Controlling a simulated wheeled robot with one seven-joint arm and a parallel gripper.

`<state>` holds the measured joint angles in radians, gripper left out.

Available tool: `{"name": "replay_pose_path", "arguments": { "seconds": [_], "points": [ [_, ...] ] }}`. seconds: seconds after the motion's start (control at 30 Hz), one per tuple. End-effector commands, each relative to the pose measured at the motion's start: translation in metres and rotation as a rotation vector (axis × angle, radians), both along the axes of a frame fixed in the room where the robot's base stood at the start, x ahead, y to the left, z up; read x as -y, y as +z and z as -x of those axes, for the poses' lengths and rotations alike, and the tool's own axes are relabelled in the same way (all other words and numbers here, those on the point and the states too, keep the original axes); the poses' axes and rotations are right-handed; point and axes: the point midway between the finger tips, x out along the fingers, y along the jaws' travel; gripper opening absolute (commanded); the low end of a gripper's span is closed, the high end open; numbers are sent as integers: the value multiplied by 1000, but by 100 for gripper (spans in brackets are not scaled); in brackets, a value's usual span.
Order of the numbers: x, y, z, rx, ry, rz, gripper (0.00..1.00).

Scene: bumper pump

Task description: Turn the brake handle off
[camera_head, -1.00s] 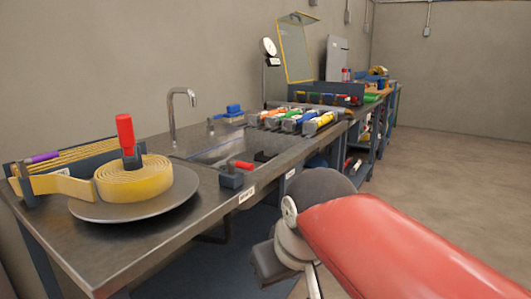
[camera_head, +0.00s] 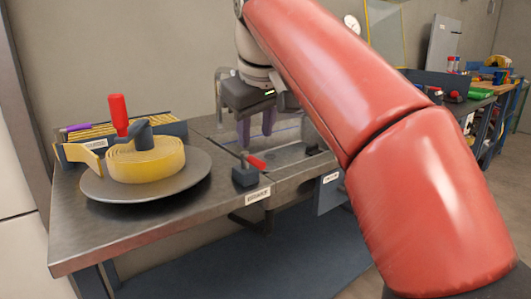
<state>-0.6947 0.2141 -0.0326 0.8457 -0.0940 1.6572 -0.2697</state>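The brake handle (camera_head: 256,162) is a small red lever on a dark block at the front of the metal bench. A white label reading BRAKE (camera_head: 258,196) is on the bench edge below it. The lever points to the right and slightly toward the front. My gripper (camera_head: 256,135) hangs behind and above the lever, fingers pointing down. Its two purplish fingers show a gap between them with nothing visible inside, and they look apart from the lever. My red arm covers much of the right side.
A rolled yellow hose (camera_head: 146,162) lies on a round metal turntable (camera_head: 120,200) with an upright red crank handle (camera_head: 118,115). A sink (camera_head: 290,155) lies right of the brake. A second bench (camera_head: 480,102) with tools stands at the far right.

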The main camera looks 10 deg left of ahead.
Motion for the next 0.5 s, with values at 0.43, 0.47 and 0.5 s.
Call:
{"name": "replay_pose_path", "arguments": {
  "seconds": [0.43, 0.47, 0.5],
  "points": [
    [-9, -54, -22, -1, -1, -1, 37],
    [-9, -55, -23, 0, -2, -2, 37],
    [-10, -55, -23, 0, -2, -2, 37]
  ]
}}
